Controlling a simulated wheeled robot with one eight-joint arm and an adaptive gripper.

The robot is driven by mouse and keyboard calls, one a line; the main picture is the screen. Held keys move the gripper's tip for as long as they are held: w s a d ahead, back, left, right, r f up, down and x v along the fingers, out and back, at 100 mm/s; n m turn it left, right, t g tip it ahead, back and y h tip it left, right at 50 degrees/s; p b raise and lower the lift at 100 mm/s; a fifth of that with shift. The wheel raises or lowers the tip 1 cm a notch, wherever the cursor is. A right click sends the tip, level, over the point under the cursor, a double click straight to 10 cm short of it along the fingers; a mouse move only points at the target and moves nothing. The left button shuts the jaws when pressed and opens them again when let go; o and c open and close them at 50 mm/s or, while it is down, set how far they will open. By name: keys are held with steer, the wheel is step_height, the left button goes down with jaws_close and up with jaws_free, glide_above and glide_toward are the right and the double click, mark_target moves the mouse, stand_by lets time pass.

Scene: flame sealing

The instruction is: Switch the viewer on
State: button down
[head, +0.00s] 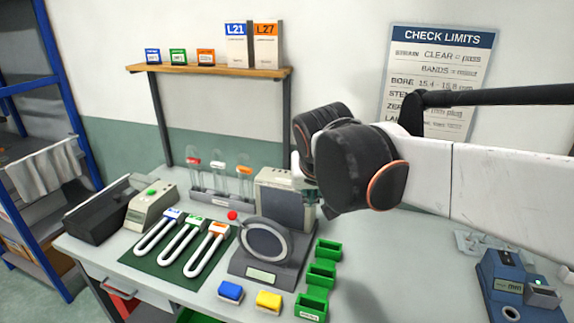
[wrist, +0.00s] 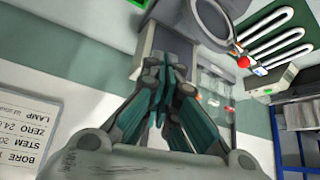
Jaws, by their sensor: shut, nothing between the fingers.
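The viewer appears to be the dark stand with a round ring (head: 265,240) and a small pale display on its front base. A beige box with a dark screen (head: 285,200) stands right behind the ring. A red ball-shaped knob (head: 232,215) sits at the ring's left; it also shows in the wrist view (wrist: 243,62). The ring also shows at the top of the wrist view (wrist: 212,18). My gripper (wrist: 165,68) is shut and empty, its teal fingers together, over the box area. In the head view my black wrist joint hides most of it.
Three U-shaped tubes lie on a green mat (head: 160,268) left of the viewer. Green bins (head: 321,273) and blue and yellow blocks (head: 268,300) stand at right and front. A rack with tubes (head: 220,195) is behind. A blue device (head: 515,285) stands far right.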

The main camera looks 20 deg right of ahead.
steer(key=w+d+r+m+h+p, duration=0.1)
steer(key=w+m, duration=0.1)
steer(key=w, duration=0.7)
steer(key=w+d+r+m+h+p, duration=0.1)
steer(key=w+d+r+m+p, duration=0.1)
steer(key=w, duration=0.7)
steer(key=shift+w+d+r, duration=0.15)
steer(key=shift+w+d, duration=0.1)
steer(key=shift+w, duration=0.1)
steer(key=b+x, duration=0.2)
steer(key=x, duration=0.7)
steer(key=shift+s+d, duration=0.15)
steer(key=shift+d, duration=0.05)
steer(key=f, duration=0.1)
steer(key=f+b, duration=0.1)
steer(key=f, duration=0.1)
steer(key=shift+w+d, duration=0.15)
steer(key=shift+w, duration=0.05)
steer(key=shift+s+f+b, duration=0.15)
steer(key=shift+f+b, duration=0.15)
steer(key=shift+f, duration=0.6)
